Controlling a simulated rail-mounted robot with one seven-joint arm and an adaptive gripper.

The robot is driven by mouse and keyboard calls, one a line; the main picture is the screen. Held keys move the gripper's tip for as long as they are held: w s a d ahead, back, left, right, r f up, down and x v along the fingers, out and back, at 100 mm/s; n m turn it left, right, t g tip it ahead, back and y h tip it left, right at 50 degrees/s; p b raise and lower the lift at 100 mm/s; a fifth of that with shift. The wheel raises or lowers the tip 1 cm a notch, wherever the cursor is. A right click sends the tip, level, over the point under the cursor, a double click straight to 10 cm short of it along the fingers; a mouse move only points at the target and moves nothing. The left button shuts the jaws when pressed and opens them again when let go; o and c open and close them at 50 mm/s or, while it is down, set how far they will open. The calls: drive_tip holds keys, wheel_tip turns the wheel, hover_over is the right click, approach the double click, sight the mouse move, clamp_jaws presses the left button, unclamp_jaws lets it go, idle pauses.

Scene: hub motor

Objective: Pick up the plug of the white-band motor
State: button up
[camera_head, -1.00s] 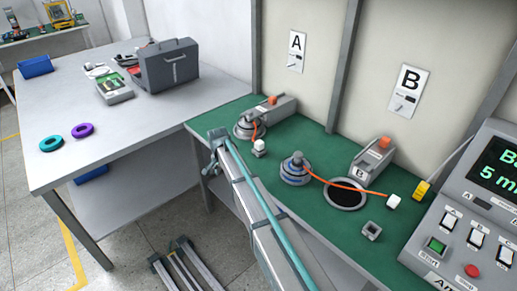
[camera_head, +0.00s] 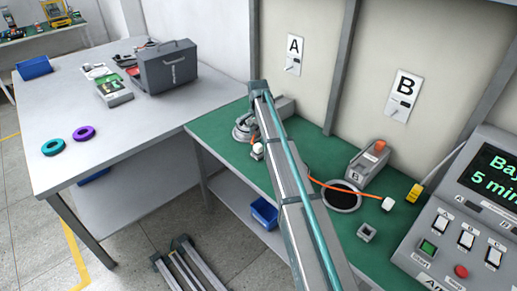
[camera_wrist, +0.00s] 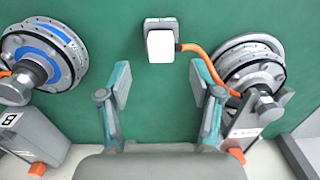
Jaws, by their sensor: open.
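The white-band motor (camera_wrist: 250,68) lies at the right of the wrist view. Its orange cable (camera_wrist: 201,62) runs to a white plug (camera_wrist: 161,44) on the green bench. In the head view, the plug (camera_head: 258,149) stands beside the motor (camera_head: 241,131), which my arm partly covers. My gripper (camera_wrist: 160,84) is open and empty in the wrist view. The plug appears beyond the gap between its fingertips, apart from both. The head view does not clearly show the gripper.

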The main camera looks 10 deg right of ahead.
sight(258, 145)
drive_tip(key=shift+w+f+p, duration=0.1)
drive_tip(key=shift+f+p, duration=1.35)
drive_tip(key=shift+f, duration=2.05)
clamp_jaws()
drive_tip(key=shift+r, duration=0.15)
